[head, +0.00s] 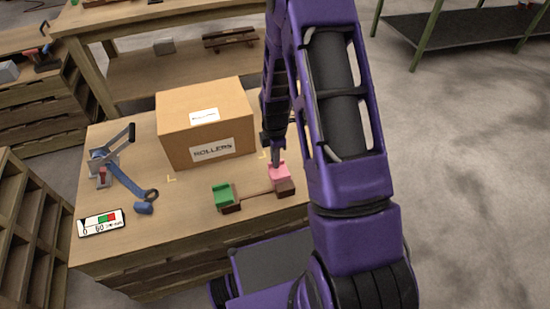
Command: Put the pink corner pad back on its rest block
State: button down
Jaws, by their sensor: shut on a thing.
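The pink corner pad (280,172) is at the right end of a dark wooden rest with two blocks. It shows directly above the right rest block (285,188); I cannot tell whether it touches it. My gripper (275,158) reaches down from above and is shut on the pink pad. The fingertips are small and partly hidden by the pad. A green corner pad (222,195) sits on the left rest block (230,208). A thin bar joins the two blocks.
A cardboard box (206,122) labelled ROLLERS stands just behind the rest on the wooden table (185,230). My purple arm covers the table's right side.

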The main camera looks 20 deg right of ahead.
jog(key=shift+f, duration=2.1)
jog(key=c, duration=0.8)
grip_release()
jog(key=shift+c, duration=0.2)
notch_tip(320, 180, up, 17)
jog(key=p, duration=0.3)
jog(key=shift+r, duration=0.15)
